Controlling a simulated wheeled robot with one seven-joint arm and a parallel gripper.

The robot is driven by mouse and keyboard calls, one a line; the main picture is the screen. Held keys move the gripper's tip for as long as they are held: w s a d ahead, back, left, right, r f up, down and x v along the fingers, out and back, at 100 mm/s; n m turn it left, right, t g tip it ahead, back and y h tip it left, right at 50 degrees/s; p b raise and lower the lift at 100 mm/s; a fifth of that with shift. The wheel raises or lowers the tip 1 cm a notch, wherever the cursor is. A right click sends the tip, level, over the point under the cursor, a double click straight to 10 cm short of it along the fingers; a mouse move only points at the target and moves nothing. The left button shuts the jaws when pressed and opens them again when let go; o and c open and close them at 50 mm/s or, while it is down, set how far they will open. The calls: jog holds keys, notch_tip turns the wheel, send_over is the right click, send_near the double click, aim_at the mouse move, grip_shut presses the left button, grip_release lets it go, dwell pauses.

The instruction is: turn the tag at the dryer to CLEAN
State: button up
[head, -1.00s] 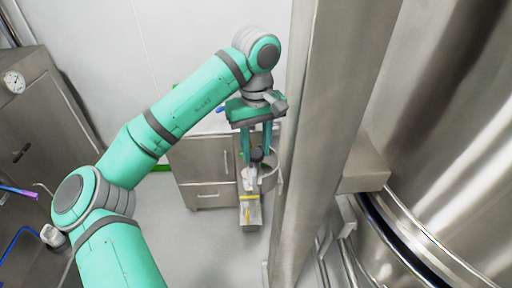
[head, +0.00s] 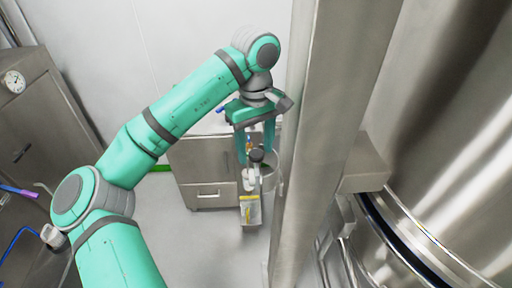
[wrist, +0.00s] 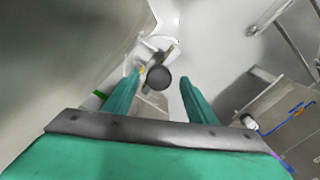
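My gripper (head: 255,158) hangs fingers-down beside a steel column, with its two green fingers apart. In the wrist view my gripper (wrist: 157,84) is open, and a dark round knob (wrist: 158,77) shows in the gap between the fingers. The same dark knob (head: 257,155) shows near the fingertips in the head view. I cannot tell whether a finger touches it. The large polished steel vessel (head: 450,130) at the right may be the dryer. I cannot make out a tag or read any CLEAN lettering in either view.
The steel column (head: 325,140) stands close to the right of my gripper. A steel cabinet (head: 205,165) is behind it. A small pale box with a yellow strip (head: 250,212) is below. A gauge cabinet (head: 40,110) stands at the left. Open floor lies between.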

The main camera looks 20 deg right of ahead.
notch_tip(320, 180, up, 11)
dwell(0.8)
jog(key=shift+d+f, duration=0.1)
jog(key=shift+f, duration=0.1)
